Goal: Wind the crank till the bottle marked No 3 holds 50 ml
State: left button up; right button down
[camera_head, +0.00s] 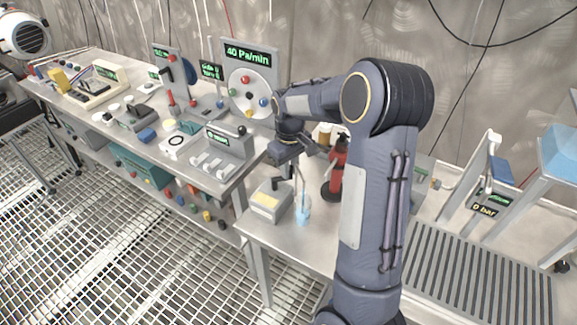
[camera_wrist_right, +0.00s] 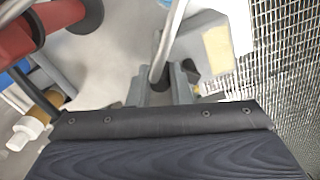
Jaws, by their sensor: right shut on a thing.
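My right gripper (camera_head: 287,158) is over the small steel table, and its fingers (camera_wrist_right: 162,92) are shut on a thin metal rod (camera_wrist_right: 167,45) in the wrist view. The rod looks like part of the crank, but the rest of it is mostly hidden by my gripper and arm. A small clear vessel with blue liquid (camera_head: 303,211) stands below and right of the gripper, with a thin tube or rod rising from it. I cannot read a mark or level on it, so I cannot tell if it is No 3. My left gripper is not in view.
A grey box with a yellow label (camera_head: 268,203) stands left of the blue vessel. A red device (camera_head: 338,170) stands close on the right. A long bench (camera_head: 225,175) with panels and knobs runs left. A slatted platform (camera_head: 470,275) lies right.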

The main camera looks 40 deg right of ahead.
jog(key=shift+s+m, duration=0.1)
jog(key=shift+m, duration=0.4)
jog(key=c, duration=1.3)
grip_release()
jog(key=shift+r, duration=3.9)
